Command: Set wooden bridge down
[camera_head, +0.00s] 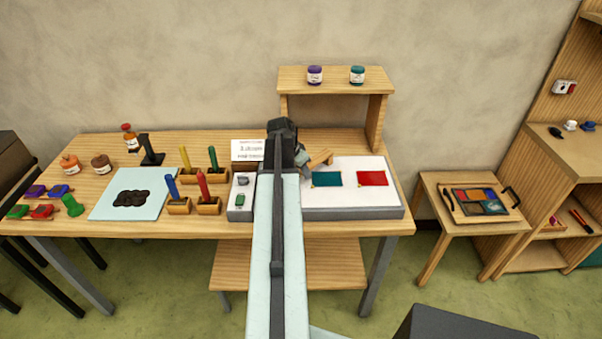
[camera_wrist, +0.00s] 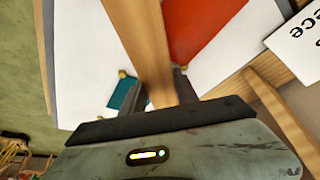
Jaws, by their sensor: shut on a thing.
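The wooden bridge (camera_head: 321,157) is a short light-wood bar at the left part of the white panel board (camera_head: 345,199). My gripper (camera_head: 304,157) is shut on it. In the wrist view the bridge (camera_wrist: 142,38) runs up between the fingers of my gripper (camera_wrist: 158,88). A teal glass piece (camera_head: 327,180) and a red glass piece (camera_head: 372,178) lie flat on the board. In the wrist view the bridge passes between the red piece (camera_wrist: 200,25) and the teal piece (camera_wrist: 122,92). I cannot tell whether the bridge touches the board.
A wooden riser (camera_head: 335,78) with two jars stands behind the board. A printed card (camera_head: 247,150) stands left of my arm. A grey tray (camera_head: 241,205) and several colored tools in wooden blocks (camera_head: 178,207) are further left. A side table (camera_head: 470,183) stands right.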

